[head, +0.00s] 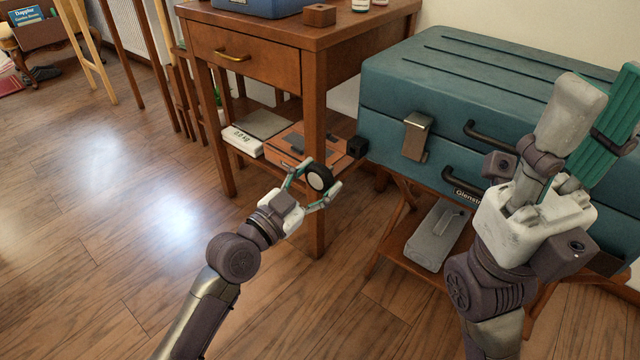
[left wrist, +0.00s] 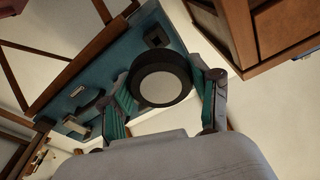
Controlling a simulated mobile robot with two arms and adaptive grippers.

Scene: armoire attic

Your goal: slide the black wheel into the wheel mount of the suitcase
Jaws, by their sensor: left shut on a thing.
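The black wheel (head: 319,178) has a pale hub and is held between the fingertips of my left gripper (head: 316,187), which is shut on it. It also shows in the left wrist view (left wrist: 160,87) between the green-padded fingers. The teal suitcase (head: 470,90) lies on a wooden stand at the right. Its black wheel mount (head: 358,147) sticks out at the lower left corner, and a dark square (left wrist: 156,37) shows on the teal side in the left wrist view. The wheel is apart from the mount, below and left of it. My right gripper (head: 597,95) is raised before the suitcase; its opening is unclear.
A wooden side table (head: 310,40) with a drawer stands left of the suitcase. Its lower shelf holds an orange box (head: 300,147) and a white scale (head: 243,140). A grey object (head: 437,236) lies on the stand's low shelf.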

